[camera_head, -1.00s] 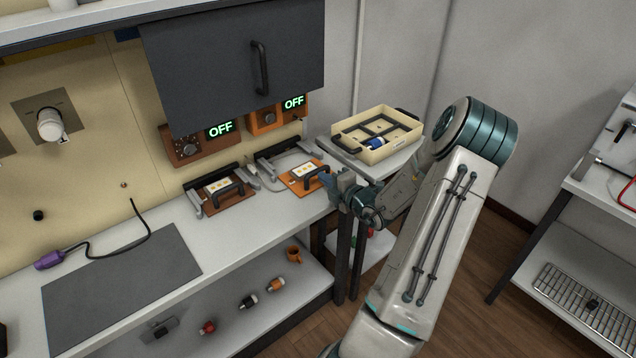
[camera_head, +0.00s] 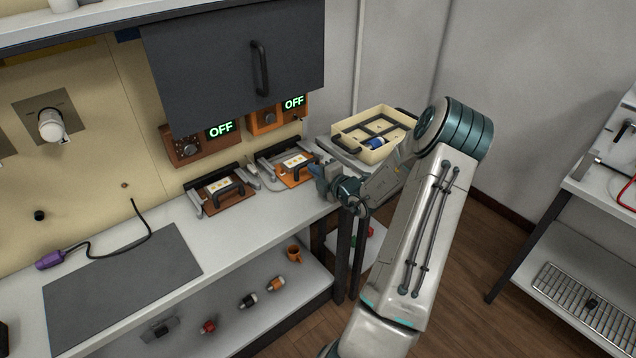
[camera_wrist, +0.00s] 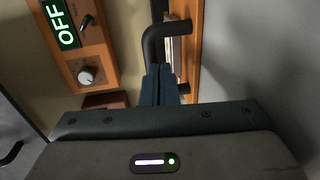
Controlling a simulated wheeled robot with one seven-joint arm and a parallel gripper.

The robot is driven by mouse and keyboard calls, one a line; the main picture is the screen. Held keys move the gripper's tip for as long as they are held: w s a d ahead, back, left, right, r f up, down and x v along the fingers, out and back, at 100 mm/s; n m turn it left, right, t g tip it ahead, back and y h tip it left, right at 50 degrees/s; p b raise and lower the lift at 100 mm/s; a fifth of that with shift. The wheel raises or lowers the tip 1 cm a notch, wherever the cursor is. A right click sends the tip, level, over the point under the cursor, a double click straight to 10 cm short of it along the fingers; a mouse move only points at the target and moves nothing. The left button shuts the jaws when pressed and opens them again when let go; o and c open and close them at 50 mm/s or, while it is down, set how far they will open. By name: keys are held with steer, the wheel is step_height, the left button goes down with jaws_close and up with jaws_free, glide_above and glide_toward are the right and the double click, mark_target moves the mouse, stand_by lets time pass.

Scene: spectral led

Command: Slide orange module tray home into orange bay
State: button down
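The orange module tray (camera_head: 294,170), with a pale board on top and a dark bar handle, lies in the right-hand bay on the bench, below the orange control box. In the wrist view the tray is the orange strip (camera_wrist: 195,45), and its dark handle (camera_wrist: 152,48) stands out from it. My gripper (camera_head: 318,172) is low over the bench at the right of the tray. In the wrist view its blue fingers (camera_wrist: 160,85) are together, over the lower part of the handle. They look shut against the handle; I see no bar between them. The tray's far edge is hard to make out.
A brown-orange tray (camera_head: 225,193) sits in the left bay. The orange control box (camera_head: 265,120) reads OFF. A dark raised panel (camera_head: 238,65) hangs above. A cream bin (camera_head: 390,148) stands on a side stand behind my arm. The bench's front left holds a grey mat (camera_head: 120,280).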

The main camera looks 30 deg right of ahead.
mark_target(306, 163)
steer(key=shift+w+a, duration=0.2)
steer(key=shift+w, duration=2.05)
steer(key=shift+s+d+p, duration=0.15)
steer(key=shift+s+p, duration=0.6)
steer(key=shift+s, duration=1.05)
steer(key=shift+s+d+p, duration=0.15)
steer(key=shift+s+p, duration=0.55)
steer(key=shift+s, duration=1.05)
steer(key=s+a+r+n+g+y, duration=0.1)
steer(key=a+r+n+g+y, duration=0.25)
steer(key=a+n, duration=0.6)
steer(key=s+a+r+n+g+y, duration=0.1)
steer(key=a+r+n+g+y, duration=0.3)
steer(key=a+n, duration=0.6)
steer(key=s+a+r+n+g, duration=0.5)
steer(key=s+a+n, duration=0.4)
steer(key=a+n, duration=0.3)
steer(key=s+d+r+n+h, duration=0.1)
steer(key=s+r+n+h, duration=0.2)
steer(key=s+n, duration=0.5)
steer(key=s+d+r+n+h, duration=0.1)
steer(key=s+r+n+h, duration=0.2)
steer(key=n, duration=1)
steer(key=s+h, duration=0.2)
steer(key=s, duration=0.2)
steer(key=shift+s+n+g+h, duration=0.35)
